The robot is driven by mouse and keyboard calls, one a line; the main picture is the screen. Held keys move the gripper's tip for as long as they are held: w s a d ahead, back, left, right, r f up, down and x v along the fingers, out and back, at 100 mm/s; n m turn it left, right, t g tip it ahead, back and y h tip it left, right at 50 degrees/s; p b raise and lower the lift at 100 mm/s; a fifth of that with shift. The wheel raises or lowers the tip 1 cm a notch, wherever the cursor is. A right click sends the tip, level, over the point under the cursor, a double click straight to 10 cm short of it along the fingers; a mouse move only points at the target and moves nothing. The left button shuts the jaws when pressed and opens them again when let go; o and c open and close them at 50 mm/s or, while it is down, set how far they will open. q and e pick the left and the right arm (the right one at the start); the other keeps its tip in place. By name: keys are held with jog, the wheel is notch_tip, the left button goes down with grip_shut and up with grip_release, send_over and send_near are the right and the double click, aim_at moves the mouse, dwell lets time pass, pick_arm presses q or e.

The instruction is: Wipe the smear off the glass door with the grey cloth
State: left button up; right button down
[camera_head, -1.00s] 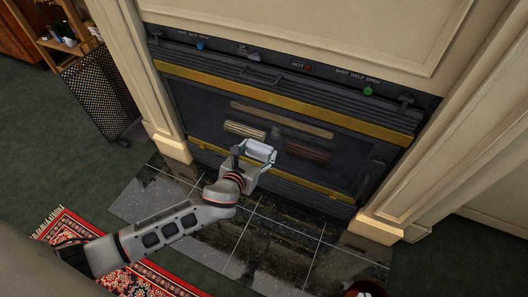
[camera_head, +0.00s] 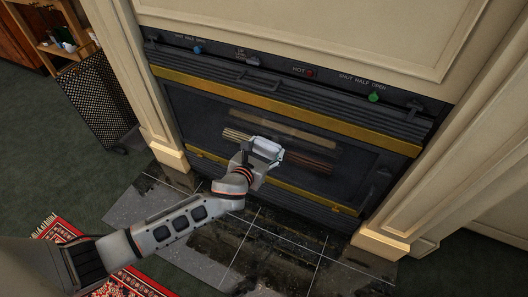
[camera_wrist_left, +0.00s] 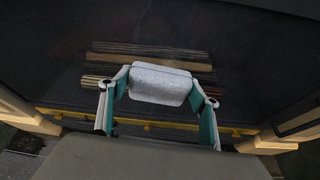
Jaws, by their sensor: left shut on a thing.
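My left gripper (camera_head: 264,155) is shut on the grey cloth (camera_head: 267,147), a pale, rounded pad. It holds the pad in front of the lower middle of the dark glass door (camera_head: 352,165). In the left wrist view, the cloth (camera_wrist_left: 160,84) sits between the two fingers, with the dark glass behind it. I cannot tell whether it touches the glass. Tan and reddish-brown bars show at the glass around the cloth. I cannot pick out the smear surely from these bars, and the cloth hides part of the pane. My right gripper is not in view.
A brass strip (camera_head: 290,109) and a handle (camera_head: 257,84) lie above the pane, with a labelled control panel (camera_head: 310,73) higher up. Cream pillars (camera_head: 385,235) flank the door. The tiled hearth (camera_head: 230,235) below is open.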

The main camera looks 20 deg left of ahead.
pick_arm(q)
jog(key=shift+w, duration=1.05)
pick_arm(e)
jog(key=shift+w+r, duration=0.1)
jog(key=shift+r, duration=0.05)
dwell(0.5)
pick_arm(q)
jog(key=shift+d, duration=0.1)
